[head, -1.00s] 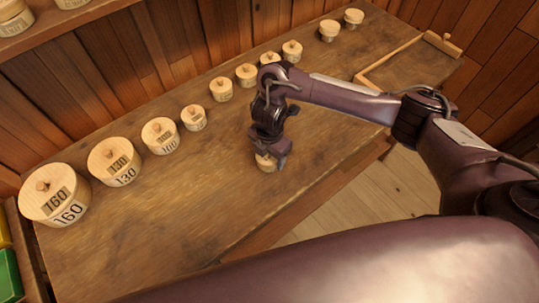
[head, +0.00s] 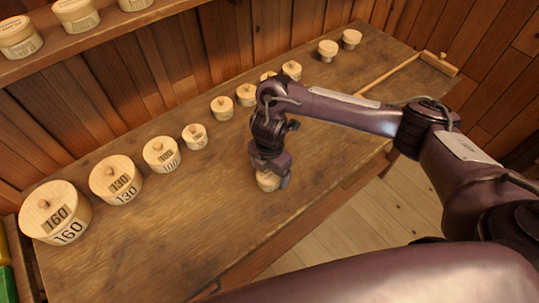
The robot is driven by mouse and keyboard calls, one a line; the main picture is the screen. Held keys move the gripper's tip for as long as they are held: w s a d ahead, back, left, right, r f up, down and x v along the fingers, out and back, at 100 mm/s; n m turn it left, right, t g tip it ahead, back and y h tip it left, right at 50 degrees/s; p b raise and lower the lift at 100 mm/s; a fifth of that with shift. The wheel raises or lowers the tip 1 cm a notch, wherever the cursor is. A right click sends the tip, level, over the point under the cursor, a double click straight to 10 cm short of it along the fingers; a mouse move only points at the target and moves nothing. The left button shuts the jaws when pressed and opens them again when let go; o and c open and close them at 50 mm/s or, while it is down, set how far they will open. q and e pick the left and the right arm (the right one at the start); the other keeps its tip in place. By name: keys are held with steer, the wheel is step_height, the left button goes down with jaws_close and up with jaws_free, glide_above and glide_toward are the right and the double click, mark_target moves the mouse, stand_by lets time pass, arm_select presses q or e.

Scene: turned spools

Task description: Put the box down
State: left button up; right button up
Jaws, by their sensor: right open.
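A small round wooden box (head: 268,181) stands on the wooden bench (head: 200,215), near its front edge. My right gripper (head: 270,172) is directly above it with its open fingers around the top of the box. The gripper hides most of the box, and I cannot tell whether the fingers touch it. The box appears to rest on the bench top. My left gripper is not in view.
Lidded wooden boxes line the back, from the large 160 box (head: 56,212) and the 130 box (head: 116,180) to smaller ones (head: 195,137). A shelf (head: 110,30) holds more boxes. A wooden stick (head: 390,74) lies at the right. The front-left bench is bare.

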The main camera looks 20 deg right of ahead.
mark_target(270, 173)
step_height(270, 173, up, 10)
steer(key=p, duration=0.1)
steer(key=shift+p, duration=0.3)
steer(key=shift+r, duration=0.1)
